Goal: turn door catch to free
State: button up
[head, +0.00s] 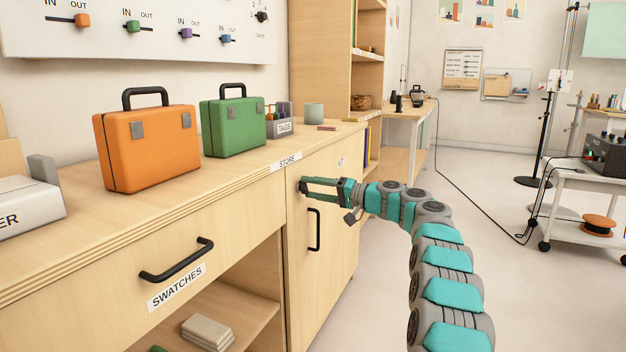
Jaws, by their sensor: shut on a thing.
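The cabinet door (335,260) under the STORE label (287,161) is flush in the counter front, with a black vertical handle (314,230). My gripper (308,190) is at the door's upper left, above the handle. Its jaws are shut on the small dark door catch (303,186). The fingers hide most of the catch, so its turn angle cannot be told. A small white label (341,162) is on the door's upper right; its text is too small to read.
An orange case (150,148), a green case (235,128), a TAGS box (284,128) and a grey-green cup (314,112) stand on the counter. The SWATCHES drawer handle (177,262) juts out at left.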

jog(key=m+p, duration=0.4)
jog(key=shift+m, duration=0.4)
jog(key=shift+f+p, duration=0.15)
jog(key=shift+p, duration=0.2)
jog(key=o, duration=1.4)
jog(key=b+v, duration=0.1)
jog(key=v, duration=0.6)
jog(key=shift+s+d, duration=0.1)
jog(key=shift+d, duration=0.3)
